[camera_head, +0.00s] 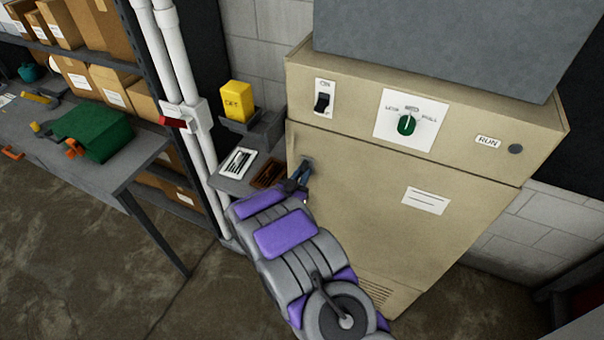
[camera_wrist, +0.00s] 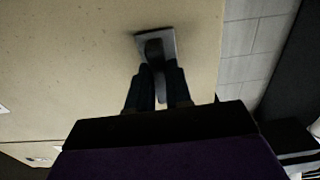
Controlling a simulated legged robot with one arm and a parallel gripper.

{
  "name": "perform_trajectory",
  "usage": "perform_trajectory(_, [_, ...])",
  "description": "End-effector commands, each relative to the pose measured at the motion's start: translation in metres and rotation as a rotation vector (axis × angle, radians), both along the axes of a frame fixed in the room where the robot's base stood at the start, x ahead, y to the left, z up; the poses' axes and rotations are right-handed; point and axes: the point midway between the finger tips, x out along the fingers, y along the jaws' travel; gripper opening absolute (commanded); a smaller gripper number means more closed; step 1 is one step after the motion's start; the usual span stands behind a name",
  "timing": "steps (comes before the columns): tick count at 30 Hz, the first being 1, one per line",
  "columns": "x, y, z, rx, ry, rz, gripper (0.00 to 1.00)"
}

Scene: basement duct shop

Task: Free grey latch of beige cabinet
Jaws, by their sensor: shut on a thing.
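The beige cabinet (camera_head: 350,215) stands at the centre right in the head view, and its door face fills much of the wrist view (camera_wrist: 70,50). The grey latch (camera_wrist: 154,48) sits on the door near its edge, with a square plate and a lever between my fingers. In the head view the latch (camera_head: 307,162) shows only in part beside my fingers. My gripper (camera_head: 299,180) reaches it from the front, and its dark fingers show on both sides of the lever in the wrist view (camera_wrist: 158,88). The fingers are shut on the lever. The door looks flush with the cabinet.
The cabinet's upper panel holds a black switch (camera_head: 322,102) and a green knob (camera_head: 406,125). A small shelf (camera_head: 234,185) with a yellow box (camera_head: 237,101) above it stands left of the cabinet. White pipes (camera_head: 178,80) and a workbench (camera_head: 85,170) are further left. Floor (camera_head: 90,270) is open in front.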

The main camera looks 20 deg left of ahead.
Motion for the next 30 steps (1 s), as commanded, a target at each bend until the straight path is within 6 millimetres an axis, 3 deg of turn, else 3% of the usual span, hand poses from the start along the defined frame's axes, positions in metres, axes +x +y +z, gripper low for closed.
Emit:
perform_trajectory(10, [-0.001,0.000,-0.003,-0.007,0.007,0.003,0.00])
perform_trajectory(11, [-0.001,0.000,-0.003,-0.007,0.007,0.003,0.20])
perform_trajectory(19, [-0.001,-0.001,0.000,-0.003,0.001,0.002,0.45])
perform_trajectory(30, [-0.011,-0.002,0.002,0.000,-0.001,0.003,0.45])
